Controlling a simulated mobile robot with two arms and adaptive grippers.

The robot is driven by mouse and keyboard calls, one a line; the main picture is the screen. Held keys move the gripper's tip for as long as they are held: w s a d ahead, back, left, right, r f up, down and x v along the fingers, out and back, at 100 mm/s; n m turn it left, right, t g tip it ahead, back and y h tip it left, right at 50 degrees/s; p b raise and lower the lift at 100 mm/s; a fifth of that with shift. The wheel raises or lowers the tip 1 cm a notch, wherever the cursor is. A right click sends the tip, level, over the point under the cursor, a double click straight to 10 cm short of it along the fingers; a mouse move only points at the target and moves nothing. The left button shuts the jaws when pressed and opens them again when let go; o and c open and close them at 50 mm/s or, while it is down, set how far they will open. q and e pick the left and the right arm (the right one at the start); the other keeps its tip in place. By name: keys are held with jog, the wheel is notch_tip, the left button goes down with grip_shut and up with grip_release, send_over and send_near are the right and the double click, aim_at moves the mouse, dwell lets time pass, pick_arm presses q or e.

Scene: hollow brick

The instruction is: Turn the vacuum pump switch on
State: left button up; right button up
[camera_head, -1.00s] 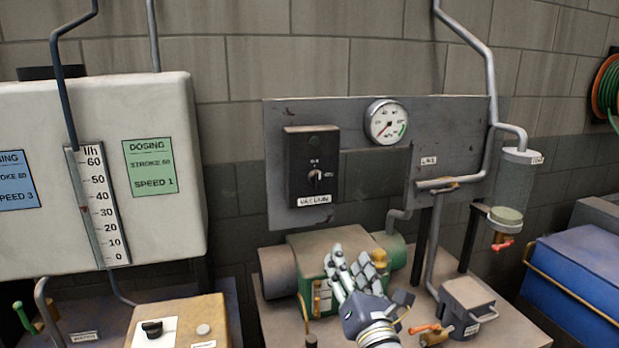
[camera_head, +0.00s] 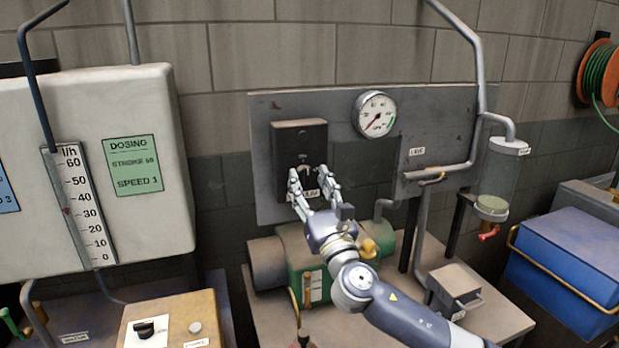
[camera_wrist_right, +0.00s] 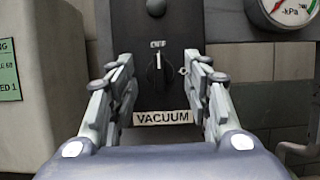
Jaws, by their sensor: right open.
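The black vacuum switch box (camera_head: 287,140) is mounted on the grey panel in the head view. Its rotary knob (camera_wrist_right: 157,76) shows in the right wrist view, above a white VACUUM label (camera_wrist_right: 163,118). The knob's handle looks about upright. My right gripper (camera_head: 314,184) is open in front of the lower part of the box. In the right wrist view its two fingers (camera_wrist_right: 159,84) stand to the left and right of the knob with gaps on both sides. I cannot tell how far the fingertips are from the box. My left gripper is not in view.
A pressure gauge (camera_head: 374,113) sits right of the switch box. A green pump (camera_head: 298,250) stands on the bench below. A pipe (camera_head: 440,176) and a glass vessel (camera_head: 501,180) are to the right. A white tank (camera_head: 100,180) stands at left.

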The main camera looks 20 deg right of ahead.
jog(key=shift+w+r, duration=0.15)
jog(key=shift+w, duration=0.1)
jog(key=c, duration=1)
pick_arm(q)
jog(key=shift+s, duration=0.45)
pick_arm(e)
jog(key=shift+c, duration=0.2)
